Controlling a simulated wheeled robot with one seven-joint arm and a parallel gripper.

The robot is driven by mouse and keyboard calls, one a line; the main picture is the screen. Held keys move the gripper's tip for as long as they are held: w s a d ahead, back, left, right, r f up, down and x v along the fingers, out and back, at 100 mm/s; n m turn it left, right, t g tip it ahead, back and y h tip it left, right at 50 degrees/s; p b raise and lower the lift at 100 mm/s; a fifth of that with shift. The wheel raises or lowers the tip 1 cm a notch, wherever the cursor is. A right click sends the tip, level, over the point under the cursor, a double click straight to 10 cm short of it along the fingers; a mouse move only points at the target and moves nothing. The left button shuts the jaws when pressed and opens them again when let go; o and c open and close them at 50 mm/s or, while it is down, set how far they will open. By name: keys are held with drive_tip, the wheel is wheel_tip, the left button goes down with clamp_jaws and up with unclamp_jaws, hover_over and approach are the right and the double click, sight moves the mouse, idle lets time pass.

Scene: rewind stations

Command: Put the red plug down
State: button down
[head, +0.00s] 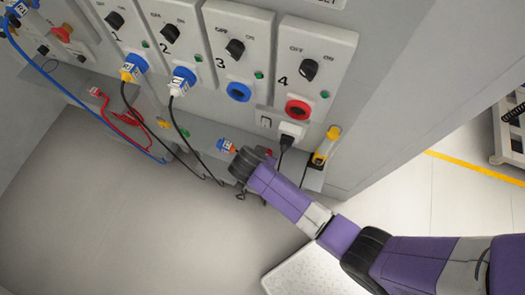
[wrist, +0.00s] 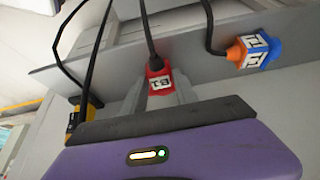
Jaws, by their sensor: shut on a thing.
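In the wrist view the red plug (wrist: 158,88), with a white label and a black cable, sits between the two fingers of my gripper (wrist: 160,96). My gripper is shut on it. I cannot tell whether the plug touches the shelf.
An orange-and-blue plug (head: 227,146) lies on the shelf left of my gripper. A yellow-and-black item (head: 326,146) stands at the shelf's right end. Above, panel 4 has an empty red socket (head: 298,107) and panel 3 an empty blue socket (head: 238,92). Black cables hang nearby.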

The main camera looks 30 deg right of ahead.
drive_tip(key=c, duration=0.9)
unclamp_jaws()
drive_tip(key=shift+c, duration=0.2)
drive_tip(key=v, duration=1.2)
drive_tip(key=s+d+n+t+y, duration=0.3)
drive_tip(key=s+d+n+t, duration=0.3)
drive_tip(key=s, duration=0.4)
drive_tip(key=s+r+n+t, duration=0.1)
drive_tip(key=s+r+t, duration=0.1)
drive_tip(key=s+r, duration=0.2)
drive_tip(key=s+a+r+n+t+y, duration=0.1)
drive_tip(key=s+r, duration=0.3)
drive_tip(key=r, duration=0.7)
drive_tip(key=s+r+n+t, duration=0.2)
drive_tip(key=s+r, duration=0.2)
drive_tip(key=r, duration=0.4)
drive_tip(key=shift+s+a+n+t, duration=0.25)
drive_tip(key=shift+a+n+t, duration=0.05)
drive_tip(key=shift+n+t, duration=0.1)
